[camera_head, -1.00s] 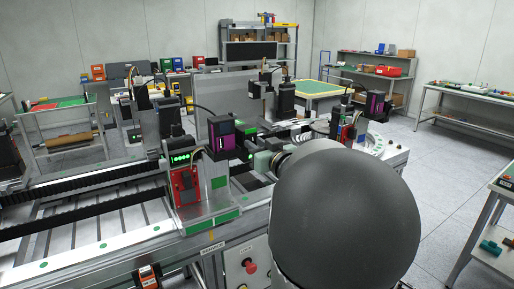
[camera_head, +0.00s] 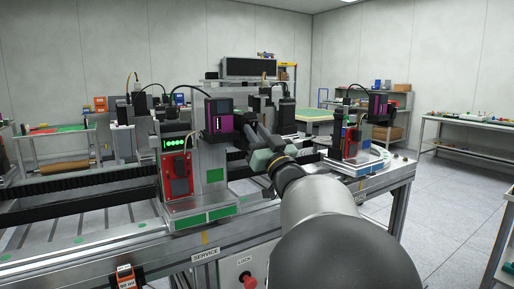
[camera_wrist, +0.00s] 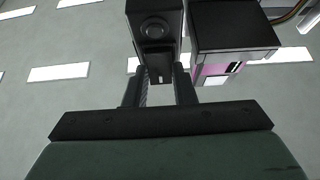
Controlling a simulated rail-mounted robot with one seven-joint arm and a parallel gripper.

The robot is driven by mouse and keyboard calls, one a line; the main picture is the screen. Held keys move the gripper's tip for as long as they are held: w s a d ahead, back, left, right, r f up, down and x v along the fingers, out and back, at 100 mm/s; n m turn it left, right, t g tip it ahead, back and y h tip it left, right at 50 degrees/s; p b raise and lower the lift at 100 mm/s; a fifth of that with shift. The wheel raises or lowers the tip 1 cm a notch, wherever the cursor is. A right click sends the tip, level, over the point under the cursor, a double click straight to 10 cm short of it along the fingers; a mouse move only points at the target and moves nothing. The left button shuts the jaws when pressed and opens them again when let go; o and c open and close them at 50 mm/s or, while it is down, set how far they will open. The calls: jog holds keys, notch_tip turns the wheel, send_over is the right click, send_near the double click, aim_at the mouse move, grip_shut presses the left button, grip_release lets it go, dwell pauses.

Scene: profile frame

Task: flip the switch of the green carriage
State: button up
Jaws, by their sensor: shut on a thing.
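The left carriage (camera_head: 197,185) bears green plates (camera_head: 215,175), a red panel (camera_head: 177,175) and a row of lit green dots. A black and purple module (camera_head: 218,116) sits on its upper right. My gripper (camera_head: 254,130) is just right of this module in the picture. In the wrist view my gripper (camera_wrist: 162,88) has its fingers closed in, with a small pale pin (camera_wrist: 161,78) showing between them. A black block (camera_wrist: 155,35) with a round face is beyond the tips. I cannot tell for certain what the fingers hold. The switch is not clearly visible.
Another carriage (camera_head: 360,150) with a black and purple module stands further right on the machine bed. A red button (camera_head: 248,281) is on the front panel below. In the wrist view a black box with a purple side (camera_wrist: 230,35) is close at the right.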

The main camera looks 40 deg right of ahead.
dwell(0.3)
jog(key=o, duration=0.7)
jog(key=shift+s+f, duration=0.1)
jog(key=b+v, duration=0.1)
jog(key=v, duration=1.6)
jog(key=shift+f, duration=0.15)
